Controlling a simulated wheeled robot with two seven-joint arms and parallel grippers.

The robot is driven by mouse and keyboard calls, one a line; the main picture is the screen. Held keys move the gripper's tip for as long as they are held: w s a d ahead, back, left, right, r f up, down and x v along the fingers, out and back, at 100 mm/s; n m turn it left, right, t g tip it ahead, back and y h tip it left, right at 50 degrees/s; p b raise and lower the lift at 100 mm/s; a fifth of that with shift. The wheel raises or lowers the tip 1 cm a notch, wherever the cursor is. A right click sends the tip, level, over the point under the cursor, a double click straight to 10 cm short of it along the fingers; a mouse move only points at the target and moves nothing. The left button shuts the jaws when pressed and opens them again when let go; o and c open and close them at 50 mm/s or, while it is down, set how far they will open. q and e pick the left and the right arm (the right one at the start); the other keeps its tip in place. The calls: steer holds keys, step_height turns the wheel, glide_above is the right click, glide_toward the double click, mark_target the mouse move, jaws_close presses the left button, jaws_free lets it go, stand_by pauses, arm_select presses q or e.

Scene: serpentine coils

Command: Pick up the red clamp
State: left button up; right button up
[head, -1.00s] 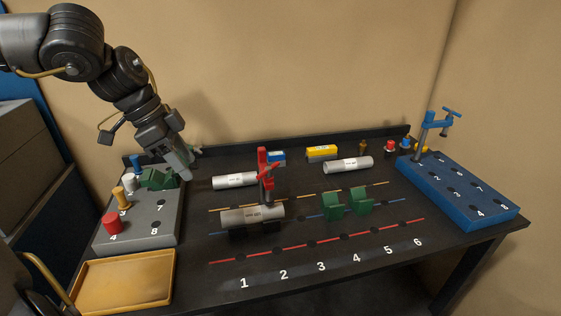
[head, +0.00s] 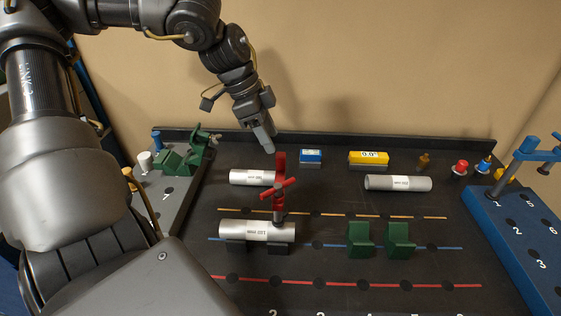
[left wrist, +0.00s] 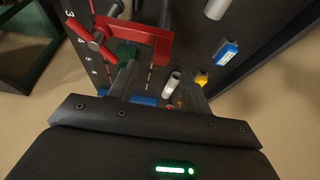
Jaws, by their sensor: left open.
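The red clamp (head: 279,187) stands upright at the right end of a grey pipe (head: 240,231) that lies on dark supports. It also shows in the left wrist view (left wrist: 150,37), at the top, beyond one finger. My left gripper (head: 266,143) comes in from the upper left in the head view, pointing down, its tips just above and left of the clamp's top. In the left wrist view its fingers (left wrist: 157,85) are apart, with nothing between them in their grip. My right gripper is not in view.
Green blocks (head: 399,241) sit right of the clamp. Another pipe (head: 252,177) lies behind it, and a third (head: 398,183) lies at the right. Blue (head: 311,156) and yellow (head: 368,158) boxes stand at the back. A blue rack (head: 507,238) is at the right edge.

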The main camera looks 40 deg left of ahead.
mark_target(280, 154)
arm_select(q)
steer(key=shift+w+d+f, duration=0.2)
steer(key=shift+w+f, duration=0.45)
steer(key=shift+f, duration=0.1)
steer(key=shift+s+f, duration=0.1)
steer(key=shift+f, duration=0.1)
steer(key=shift+s, duration=0.25)
steer(key=shift+d+f, duration=0.15)
steer(key=p+x, duration=0.1)
steer(key=x, duration=0.2)
steer(key=shift+w+f, duration=0.25)
steer(key=shift+f, duration=0.05)
steer(key=shift+d+f, duration=0.2)
steer(key=shift+f, duration=0.25)
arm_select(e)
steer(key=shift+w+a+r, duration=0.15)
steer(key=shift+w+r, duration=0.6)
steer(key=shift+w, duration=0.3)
arm_select(q)
steer(key=shift+c, duration=0.3)
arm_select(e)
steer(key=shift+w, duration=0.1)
